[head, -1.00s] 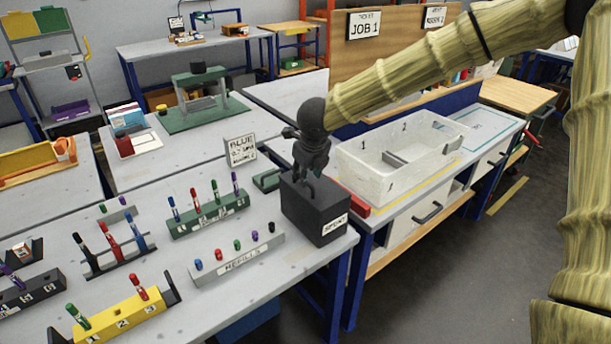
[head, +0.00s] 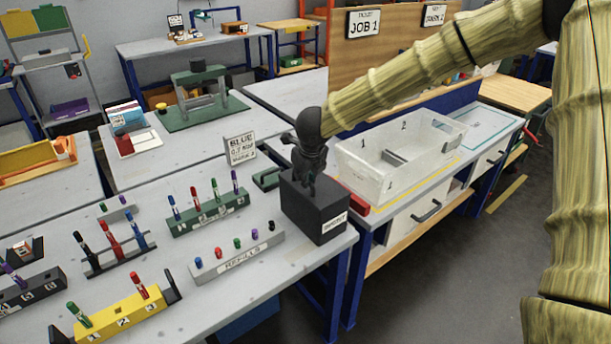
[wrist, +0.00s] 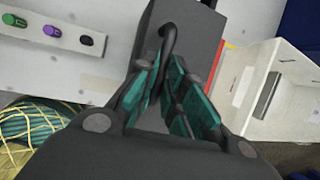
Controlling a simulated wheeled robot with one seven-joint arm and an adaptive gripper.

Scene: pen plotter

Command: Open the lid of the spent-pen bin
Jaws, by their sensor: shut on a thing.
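The spent-pen bin (head: 305,212) is a dark grey box with a white label at the front right corner of the table. Its lid looks closed. A dark, curved handle (wrist: 170,34) rises from the lid in the wrist view. My gripper (head: 305,185) is right above the bin, pointing down. In the wrist view its teal-padded fingers (wrist: 168,68) are closed around the lower part of the handle. The fingers hide part of the handle and lid.
A refill rack (head: 238,258) and a green pen rack (head: 208,214) stand left of the bin. A small sign (head: 240,149) stands behind it. A white divided tray (head: 365,185) lies to the right on another bench. The floor in front is clear.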

